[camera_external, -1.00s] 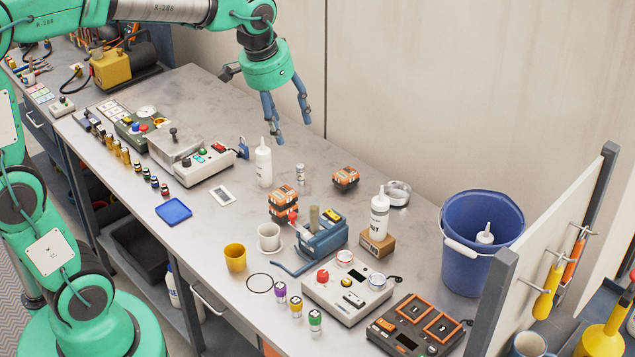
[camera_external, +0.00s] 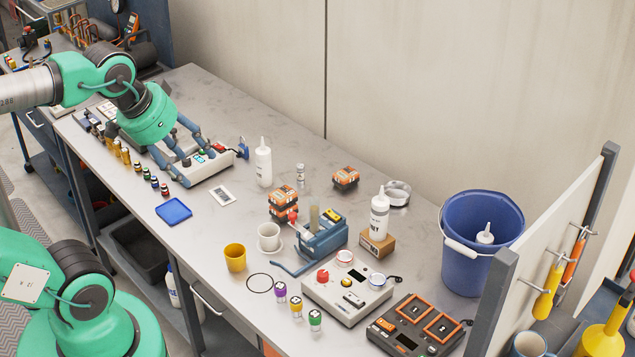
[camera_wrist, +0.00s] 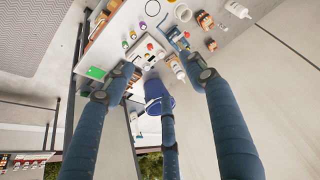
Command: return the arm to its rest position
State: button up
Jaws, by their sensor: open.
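My gripper (camera_external: 178,150) has blue fingers and a green palm. In the external view it is over the left part of the grey bench (camera_external: 330,165), in front of the white control box with buttons (camera_external: 206,166) as seen from the camera. Its fingers are spread and hold nothing. In the wrist view the blue fingers (camera_wrist: 150,85) are wide apart with nothing between them, and the bench and its objects show far beyond them. My arm comes in from the left edge and hides part of the devices at the bench's left end.
A blue bucket (camera_external: 480,240) stands at the right end. White bottles (camera_external: 263,163), orange-black battery packs (camera_external: 345,178), a blue tray (camera_external: 173,211) and a yellow cup (camera_external: 235,258) stand on the bench. A wall (camera_external: 450,90) runs along the back. The air over the bench's middle is free.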

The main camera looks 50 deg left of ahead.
jog(key=shift+s+f, duration=0.15)
jog(key=shift+s, duration=0.15)
jog(key=shift+f, duration=0.1)
notch_tip(320, 180, down, 6)
jog(key=b, duration=0.6)
